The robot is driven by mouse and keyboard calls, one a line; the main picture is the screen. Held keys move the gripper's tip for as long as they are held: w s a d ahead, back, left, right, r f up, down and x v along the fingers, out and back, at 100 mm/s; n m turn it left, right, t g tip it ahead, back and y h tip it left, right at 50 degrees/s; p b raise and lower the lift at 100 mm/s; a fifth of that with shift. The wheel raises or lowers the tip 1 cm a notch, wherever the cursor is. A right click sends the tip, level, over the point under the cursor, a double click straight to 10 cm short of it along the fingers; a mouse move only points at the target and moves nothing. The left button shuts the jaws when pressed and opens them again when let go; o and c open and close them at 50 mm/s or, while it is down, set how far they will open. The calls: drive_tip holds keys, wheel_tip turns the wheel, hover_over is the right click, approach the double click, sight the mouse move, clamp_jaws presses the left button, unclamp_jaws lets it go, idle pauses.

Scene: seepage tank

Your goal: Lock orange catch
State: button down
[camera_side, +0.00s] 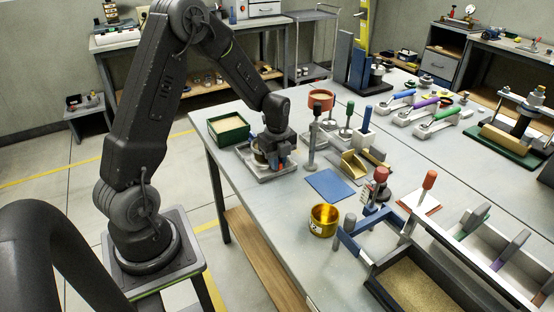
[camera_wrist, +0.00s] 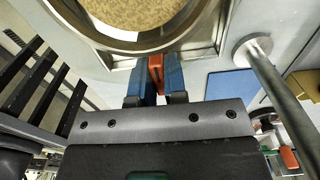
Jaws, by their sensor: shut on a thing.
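The orange catch (camera_wrist: 156,68) shows in the wrist view as a small upright piece beside a round metal ring (camera_wrist: 213,22) filled with tan grain. My gripper (camera_wrist: 155,82) has its blue fingers on either side of the catch and is shut on it. In the side view my gripper (camera_side: 281,158) is low over a grey tray (camera_side: 262,177) at the table's near left edge. The ring sits on that tray and is mostly hidden behind my gripper there. The catch is too small in the side view to tell its position.
A green box of sand (camera_side: 229,134) stands just left of the tray. A post with a dark knob (camera_side: 313,140) stands close on the right. A blue mat (camera_side: 330,184) and a gold cup (camera_side: 323,220) lie nearer the camera. Three colored-handled clamps are farther right.

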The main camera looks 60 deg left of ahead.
drive_tip(key=c, duration=1.5)
unclamp_jaws()
drive_tip(key=shift+r, duration=0.1)
drive_tip(key=shift+r, duration=3.85)
drive_tip(key=shift+d+r, duration=0.2)
drive_tip(key=shift+r, duration=0.1)
drive_tip(key=s+d+r+n+t, duration=0.2)
drive_tip(key=s+d+r+n, duration=0.2)
drive_tip(key=s+d+n, duration=0.2)
drive_tip(key=s+d+r+n+t, duration=0.1)
drive_tip(key=s+d+r+n, duration=0.4)
drive_tip(key=n, duration=0.1)
drive_tip(key=s+d+r+n+t, duration=0.2)
drive_tip(key=s+d+r+n, duration=0.2)
drive_tip(key=s+d+n, duration=0.2)
drive_tip(key=shift+s+d+r+t, duration=0.3)
drive_tip(key=shift+s, duration=0.05)
